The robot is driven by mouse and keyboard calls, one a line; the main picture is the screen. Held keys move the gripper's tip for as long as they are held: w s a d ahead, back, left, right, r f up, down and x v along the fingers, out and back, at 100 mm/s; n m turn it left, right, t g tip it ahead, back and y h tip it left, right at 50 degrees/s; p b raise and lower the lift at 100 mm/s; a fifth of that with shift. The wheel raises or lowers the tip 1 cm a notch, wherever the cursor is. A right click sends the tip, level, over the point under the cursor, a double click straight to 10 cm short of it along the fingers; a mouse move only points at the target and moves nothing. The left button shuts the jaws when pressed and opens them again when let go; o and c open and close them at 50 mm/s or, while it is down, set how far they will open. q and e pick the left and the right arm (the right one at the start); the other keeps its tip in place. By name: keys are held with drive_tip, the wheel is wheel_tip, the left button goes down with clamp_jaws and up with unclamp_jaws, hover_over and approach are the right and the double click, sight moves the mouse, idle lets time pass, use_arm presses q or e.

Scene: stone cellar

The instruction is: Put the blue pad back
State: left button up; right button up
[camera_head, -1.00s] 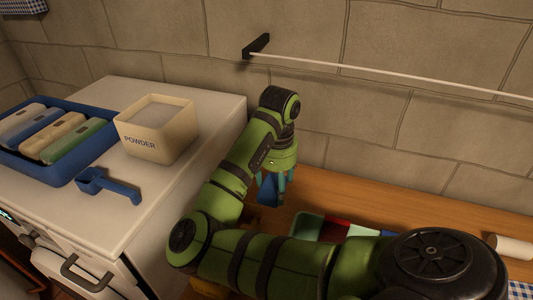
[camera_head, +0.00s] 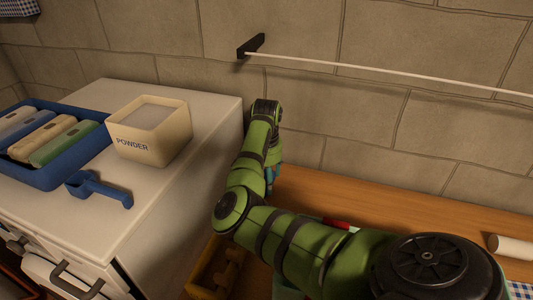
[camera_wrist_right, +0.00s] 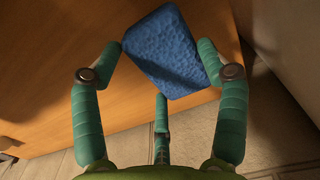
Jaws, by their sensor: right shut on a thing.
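The blue pad (camera_wrist_right: 172,50) is a rough-textured block in the right wrist view, held between the teal fingers of my right gripper (camera_wrist_right: 163,62). The gripper is shut on it, with a finger on each side and a third finger below. In the head view my right gripper (camera_head: 271,178) hangs at the left end of the wooden counter, close to the white cabinet, mostly hidden behind my own arm. Beyond the pad in the wrist view is a wooden surface. My left gripper is not in view.
The wooden counter (camera_head: 420,218) runs along the stone wall. Red and pale items (camera_head: 338,224) on it are mostly behind my arm. The white cabinet (camera_head: 200,172) carries a powder tub (camera_head: 150,145), a blue scoop (camera_head: 98,188) and a blue tray (camera_head: 60,178). A yellow bin (camera_head: 203,283) stands below.

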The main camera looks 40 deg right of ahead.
wheel_tip(320, 180, down, 3)
drive_tip(key=shift+f+p, duration=0.2)
drive_tip(key=shift+p, duration=0.3)
drive_tip(key=shift+f, duration=0.25)
drive_tip(key=o, duration=1)
drive_tip(key=shift+r, duration=0.1)
wheel_tip(320, 180, up, 12)
drive_tip(key=b, duration=0.2)
drive_tip(key=shift+b, duration=0.35)
